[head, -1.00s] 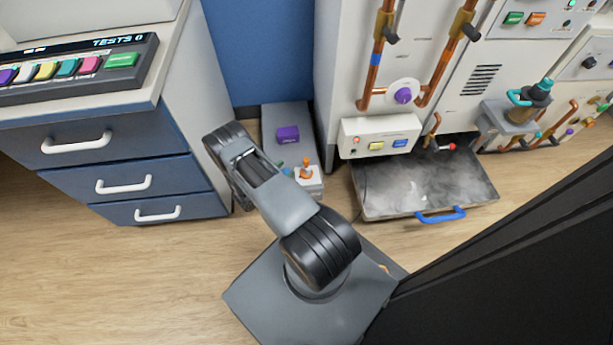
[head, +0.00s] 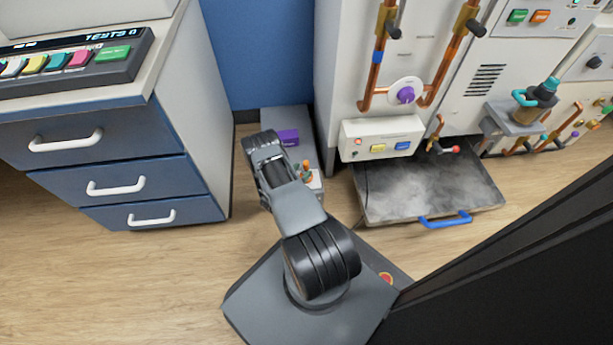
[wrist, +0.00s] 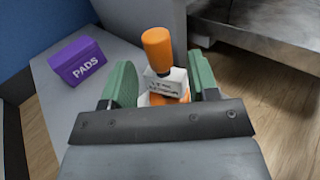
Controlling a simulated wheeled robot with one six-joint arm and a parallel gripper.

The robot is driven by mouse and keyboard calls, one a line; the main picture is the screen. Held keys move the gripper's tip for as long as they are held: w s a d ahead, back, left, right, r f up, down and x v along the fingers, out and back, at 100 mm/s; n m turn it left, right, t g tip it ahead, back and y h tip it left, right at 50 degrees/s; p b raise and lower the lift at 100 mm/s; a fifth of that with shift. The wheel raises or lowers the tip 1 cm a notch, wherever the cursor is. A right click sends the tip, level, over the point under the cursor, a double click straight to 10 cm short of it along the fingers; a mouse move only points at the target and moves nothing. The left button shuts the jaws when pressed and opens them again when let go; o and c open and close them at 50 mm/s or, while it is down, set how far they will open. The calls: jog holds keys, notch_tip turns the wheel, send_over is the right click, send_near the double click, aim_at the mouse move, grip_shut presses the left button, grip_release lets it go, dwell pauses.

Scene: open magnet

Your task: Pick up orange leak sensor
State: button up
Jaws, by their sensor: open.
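The orange leak sensor (wrist: 158,50) stands on a grey surface in the wrist view, with an orange cylindrical top and a white labelled band below it. My gripper (wrist: 162,82) is open, with one green finger on each side of the sensor. I cannot tell whether the fingers touch it. The sensor's lower part is partly hidden by my gripper's body. In the head view a small orange part of the sensor (head: 306,165) shows just right of my arm, which hides the gripper there.
A purple PADS box (wrist: 77,61) stands left of the sensor on the grey surface (wrist: 52,97). A steaming tray with a blue handle (head: 445,219) is to the right. A drawer cabinet (head: 120,150) stands left, and a white machine with copper pipes (head: 410,60) stands behind.

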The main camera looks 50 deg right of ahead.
aim_at(305, 168)
jog(key=d+b, duration=0.2)
jog(key=d, duration=0.2)
jog(key=shift+w+d+f, duration=0.1)
jog(key=shift+w+d, duration=0.05)
jog(key=shift+d, duration=0.35)
grip_shut()
